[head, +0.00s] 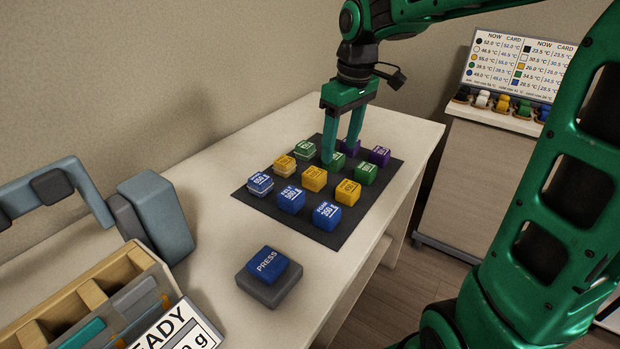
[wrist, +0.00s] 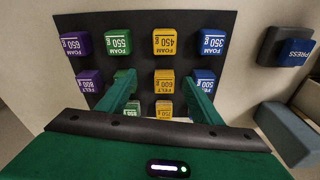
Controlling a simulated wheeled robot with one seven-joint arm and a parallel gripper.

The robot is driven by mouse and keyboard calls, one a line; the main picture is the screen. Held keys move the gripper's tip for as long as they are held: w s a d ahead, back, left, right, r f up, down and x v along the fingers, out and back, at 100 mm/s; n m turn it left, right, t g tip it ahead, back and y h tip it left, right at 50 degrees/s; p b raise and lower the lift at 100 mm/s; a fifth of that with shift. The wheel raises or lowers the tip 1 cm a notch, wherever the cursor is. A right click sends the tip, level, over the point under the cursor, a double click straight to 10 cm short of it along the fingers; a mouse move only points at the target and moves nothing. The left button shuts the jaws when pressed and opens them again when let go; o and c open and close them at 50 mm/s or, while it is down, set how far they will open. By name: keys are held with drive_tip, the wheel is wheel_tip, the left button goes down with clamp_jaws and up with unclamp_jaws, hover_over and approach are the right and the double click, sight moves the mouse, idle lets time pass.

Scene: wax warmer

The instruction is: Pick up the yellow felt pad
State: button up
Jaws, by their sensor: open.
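The yellow felt pad is a small yellow block (head: 314,178) marked FELT in the middle row on the dark mat (head: 238,193). In the wrist view the same pad (wrist: 165,83) shows between and just past my fingertips. My gripper (head: 341,153) is open, empty and points down, with its fingers spread. In the head view its tips are just behind and right of the yellow felt pad, in front of part of the green block (head: 338,160). I cannot tell how high the tips are above the mat.
Close by are a yellow FOAM block (head: 347,192), a blue FELT block (head: 291,200) and a yellow back-row block (head: 284,166). Purple blocks (head: 379,156) stand at the far end. A blue PRESS button (head: 268,265) is at the near side. Bare tabletop (head: 205,205) lies left of the mat.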

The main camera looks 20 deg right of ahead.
drive_tip(key=w+a+n, duration=0.2)
drive_tip(key=w+a, duration=0.1)
hover_over(316, 173)
drive_tip(key=f, duration=0.4)
drive_tip(key=shift+s, duration=0.4)
drive_tip(key=shift+w+f, duration=0.15)
drive_tip(key=shift+f, duration=0.9)
drive_tip(key=shift+w+f, duration=0.2)
drive_tip(key=shift+f, duration=0.85)
drive_tip(key=shift+w+f, duration=0.15)
drive_tip(key=shift+f, duration=0.9)
drive_tip(key=shift+c, duration=0.3)
drive_tip(key=c, duration=1.1)
